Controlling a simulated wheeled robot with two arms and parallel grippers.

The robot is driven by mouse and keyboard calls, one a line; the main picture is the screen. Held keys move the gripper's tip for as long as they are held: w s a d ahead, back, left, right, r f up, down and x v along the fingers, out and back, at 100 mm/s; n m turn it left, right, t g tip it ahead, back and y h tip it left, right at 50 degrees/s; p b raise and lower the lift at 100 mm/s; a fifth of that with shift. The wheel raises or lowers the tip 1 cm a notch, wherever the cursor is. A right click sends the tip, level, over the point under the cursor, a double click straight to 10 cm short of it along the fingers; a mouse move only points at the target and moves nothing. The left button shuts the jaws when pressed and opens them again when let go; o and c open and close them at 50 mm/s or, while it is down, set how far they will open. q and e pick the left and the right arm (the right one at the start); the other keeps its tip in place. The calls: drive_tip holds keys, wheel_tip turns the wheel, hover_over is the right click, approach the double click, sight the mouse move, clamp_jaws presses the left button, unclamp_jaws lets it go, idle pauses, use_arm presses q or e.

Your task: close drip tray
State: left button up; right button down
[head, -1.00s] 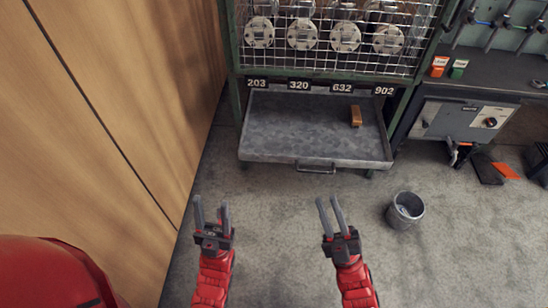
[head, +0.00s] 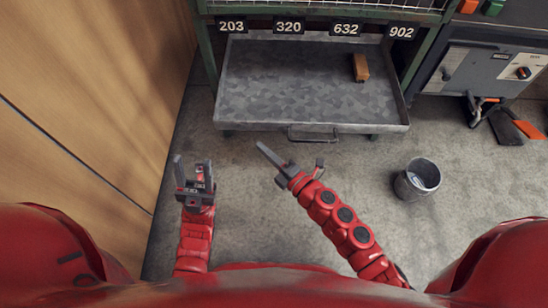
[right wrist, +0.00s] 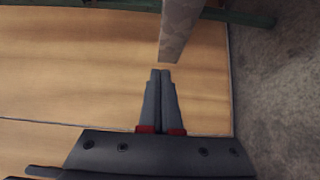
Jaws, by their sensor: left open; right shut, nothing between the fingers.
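The grey metal drip tray (head: 290,85) is pulled out from under the green rack, with a handle (head: 313,134) at the middle of its front edge. A small orange-brown block (head: 360,67) lies in it at the right rear. My right gripper (head: 262,148) is shut and empty, just in front of and left of the handle, apart from it. In the right wrist view its shut fingers (right wrist: 161,75) point toward a grey metal edge, probably the tray's. My left gripper (head: 190,165) is open and empty, in front of the tray's left end.
A wooden wall (head: 90,90) stands close on the left. A grey bucket (head: 418,179) stands on the floor at the right. A workbench cabinet (head: 480,68) and a dustpan (head: 508,127) are beyond it.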

sight(248, 122)
drive_tip(key=w+a, duration=0.1)
drive_tip(key=w, duration=0.1)
drive_tip(key=w+b, duration=0.1)
drive_tip(key=w, duration=0.1)
drive_tip(key=w+a, duration=0.1)
drive_tip(key=w, duration=0.1)
drive_tip(key=shift+a+f+b, duration=0.1)
drive_tip(key=shift+a+b, duration=0.25)
drive_tip(key=shift+b, duration=0.05)
drive_tip(key=shift+w, duration=0.4)
drive_tip(key=shift+w, duration=0.1)
